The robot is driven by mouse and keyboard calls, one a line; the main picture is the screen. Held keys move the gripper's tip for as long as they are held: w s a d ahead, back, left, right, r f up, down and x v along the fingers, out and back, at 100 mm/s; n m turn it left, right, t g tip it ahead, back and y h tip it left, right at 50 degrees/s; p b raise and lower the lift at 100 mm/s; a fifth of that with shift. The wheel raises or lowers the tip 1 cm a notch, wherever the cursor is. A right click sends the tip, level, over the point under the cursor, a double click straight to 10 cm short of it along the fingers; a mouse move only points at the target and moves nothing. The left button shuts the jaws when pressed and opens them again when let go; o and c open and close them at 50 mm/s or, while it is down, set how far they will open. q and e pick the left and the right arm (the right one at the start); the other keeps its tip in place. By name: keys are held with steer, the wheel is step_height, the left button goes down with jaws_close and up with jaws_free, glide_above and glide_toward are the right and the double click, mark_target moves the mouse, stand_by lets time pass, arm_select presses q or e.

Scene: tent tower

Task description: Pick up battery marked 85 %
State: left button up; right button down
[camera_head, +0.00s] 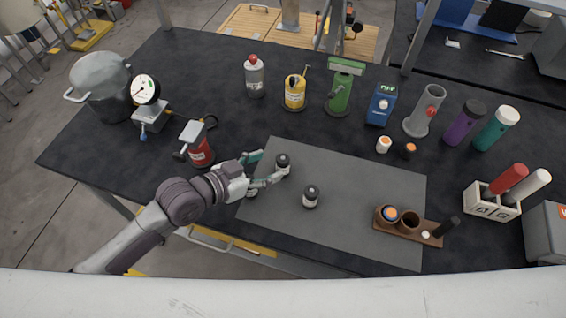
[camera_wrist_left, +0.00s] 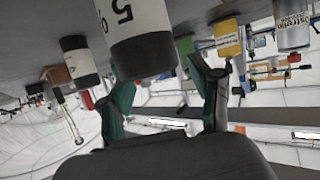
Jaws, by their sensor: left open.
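A dark-topped battery with a white label (camera_head: 283,164) stands on the grey mat at the fingertips of my left gripper (camera_head: 268,168). In the left wrist view this battery (camera_wrist_left: 140,30) is large, and a "5" shows on its label; the rest of the marking is cut off. My left gripper also shows there (camera_wrist_left: 164,85), its green-padded fingers open and empty. The battery lies just ahead of the fingers; I cannot tell whether they touch it. A second similar battery (camera_head: 310,196) stands to the right, its marking unreadable; it also shows in the wrist view (camera_wrist_left: 78,60). My right gripper is out of view.
The grey mat (camera_head: 350,180) has free room around the second battery. A brown holder (camera_head: 423,230) stands at its lower right. A red canister (camera_head: 199,150) and a gauge (camera_head: 147,92) stand left of my gripper. Several bottles and devices line the back.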

mark_target(282, 159)
arm_select(q)
steer(key=x, duration=0.3)
steer(key=p+x, duration=0.1)
steer(key=shift+w+d+r, duration=0.15)
steer(key=shift+d+r, duration=0.1)
steer(key=shift+d, duration=0.15)
steer(key=shift+a, duration=0.1)
steer(key=shift+c, duration=0.2)
steer(key=shift+c, duration=1.4)
jaws_close()
steer(key=shift+r, duration=0.1)
